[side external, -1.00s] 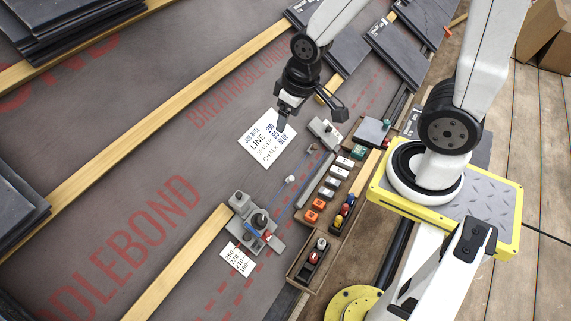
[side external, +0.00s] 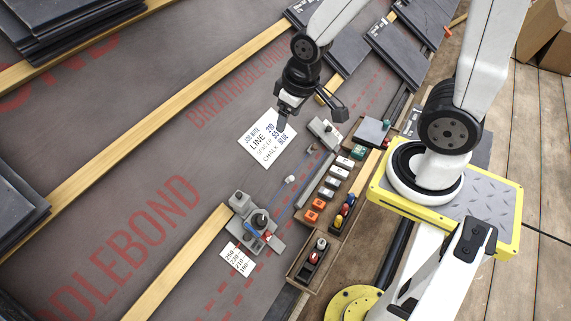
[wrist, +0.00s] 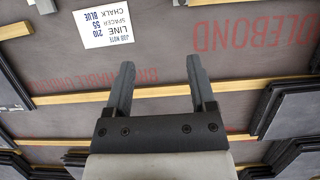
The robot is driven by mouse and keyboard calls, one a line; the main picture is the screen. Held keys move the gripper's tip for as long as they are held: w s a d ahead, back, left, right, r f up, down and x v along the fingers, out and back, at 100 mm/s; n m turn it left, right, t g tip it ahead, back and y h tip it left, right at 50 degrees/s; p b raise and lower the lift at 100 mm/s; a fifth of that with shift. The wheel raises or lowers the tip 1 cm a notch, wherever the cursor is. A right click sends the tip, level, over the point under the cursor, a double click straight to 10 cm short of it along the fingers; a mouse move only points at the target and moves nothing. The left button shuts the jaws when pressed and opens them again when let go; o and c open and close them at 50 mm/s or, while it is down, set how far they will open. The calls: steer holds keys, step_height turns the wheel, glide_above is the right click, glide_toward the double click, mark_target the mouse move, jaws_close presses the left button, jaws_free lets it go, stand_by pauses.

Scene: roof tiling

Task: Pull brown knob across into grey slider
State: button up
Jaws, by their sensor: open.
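A grey slider device (side external: 240,205) with a dark round knob (side external: 259,219) and a small red part sits on the membrane at the lower end of a wooden batten. A thin blue line runs from it toward a grey block (side external: 325,133) at upper right. A small whitish piece (side external: 290,179) lies beside that line. I cannot make out which piece is the brown knob. My gripper (side external: 284,118) hangs above the job note, up and left of the grey block, holding nothing. In the wrist view my gripper (wrist: 160,66) has its two fingers apart, with only membrane and a batten beyond.
The job note (side external: 262,150) reads line 210, spacer 55, chalk blue. A number card (side external: 237,260) lies by the slider device. Wooden trays (side external: 292,272) with coloured pieces stand right of the line. Slates (side external: 400,50) are stacked at the top.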

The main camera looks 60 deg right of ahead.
steer(key=shift+w, duration=0.1)
steer(key=w+d+f+m+y, duration=0.1)
steer(key=w+d+f+m, duration=0.55)
steer(key=m, duration=0.35)
steer(key=m+t+h, duration=0.1)
steer(key=m+t, duration=0.1)
steer(key=m, duration=2.4)
glide_toward(316, 146)
steer(key=shift+w+a+f, duration=0.1)
steer(key=shift+w+f, duration=0.15)
steer(key=shift+f, duration=0.2)
steer(key=shift+f, duration=0.15)
steer(key=shift+x, duration=3.7)
